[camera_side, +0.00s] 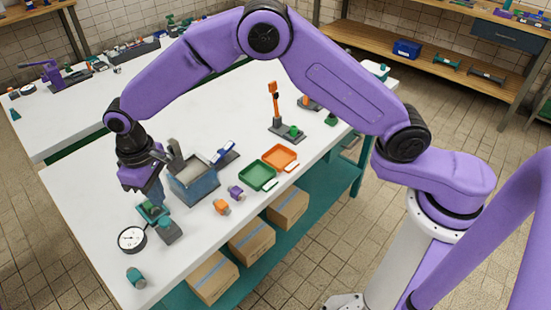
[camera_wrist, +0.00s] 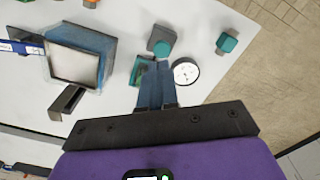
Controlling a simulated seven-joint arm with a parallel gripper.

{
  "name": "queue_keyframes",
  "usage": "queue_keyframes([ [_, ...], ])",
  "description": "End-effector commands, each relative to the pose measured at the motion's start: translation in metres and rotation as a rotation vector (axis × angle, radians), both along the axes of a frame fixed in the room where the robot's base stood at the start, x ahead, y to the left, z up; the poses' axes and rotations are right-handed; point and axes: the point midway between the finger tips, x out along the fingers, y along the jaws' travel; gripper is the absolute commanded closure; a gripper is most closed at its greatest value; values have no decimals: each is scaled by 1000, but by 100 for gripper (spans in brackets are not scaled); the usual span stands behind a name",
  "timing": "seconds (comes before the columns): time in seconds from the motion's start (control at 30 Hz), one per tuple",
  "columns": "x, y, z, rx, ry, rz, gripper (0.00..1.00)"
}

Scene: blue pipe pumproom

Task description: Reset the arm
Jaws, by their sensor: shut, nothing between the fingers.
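My gripper (camera_side: 155,197) is at the left end of the white worktable (camera_side: 95,235) in the side view, pointing down. In the wrist view its two blue-grey fingers (camera_wrist: 157,68) are together with nothing between them. The fingertips are over or beside a small green tray-like part (camera_wrist: 139,66), which also shows in the side view (camera_side: 150,212). I cannot tell whether they touch it. My purple arm arches over the table from its base at the right.
Close by are a blue open box (camera_side: 193,188), a round white gauge (camera_side: 131,239), a grey block with a teal top (camera_side: 168,232) and a teal cylinder (camera_side: 136,278). Green (camera_side: 258,177) and orange (camera_side: 279,157) trays lie further right. An orange upright fixture (camera_side: 274,104) stands behind them.

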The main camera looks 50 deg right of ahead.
Motion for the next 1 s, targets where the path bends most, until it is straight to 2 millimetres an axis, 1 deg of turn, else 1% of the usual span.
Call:
queue_keyframes([
  [0.1,-17,-16,23,4,-5,43,100],
  [0.27,-51,-46,53,8,-7,115,100],
  [0.47,-99,-92,82,11,-11,205,100],
  [0.5,-109,-102,87,12,-12,225,100],
  [0.57,-125,-118,94,13,-12,251,100],
  [0.73,-172,-165,108,16,-15,328,100],
  [0.87,-209,-203,114,18,-17,387,100],
  [0.9,-220,-215,114,19,-17,406,100],
  [1.0,-248,-245,115,21,-18,450,100],
])
